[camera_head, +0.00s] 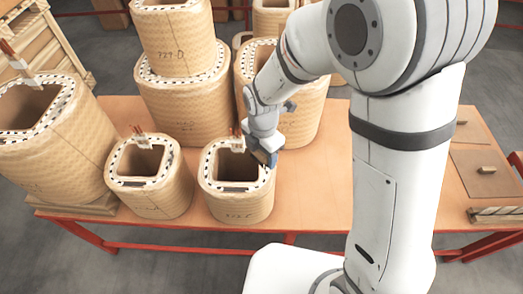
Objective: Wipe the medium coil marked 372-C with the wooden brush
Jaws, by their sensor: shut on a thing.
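A tan coil (236,203) with a hollow, rounded-square core stands upright at the table's front middle. Its front marking looks like 372-C, though it is small and hard to read. My gripper (264,146) is over this coil's back right rim and is shut on the wooden brush (261,156).
A similar coil (150,187) stands just left. Larger coils stand behind, including a stacked one marked 727-D (180,40) and a big one (52,150) at far left. Flat boards (485,172) lie on the orange table (310,205) at right. The table's front middle strip is clear.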

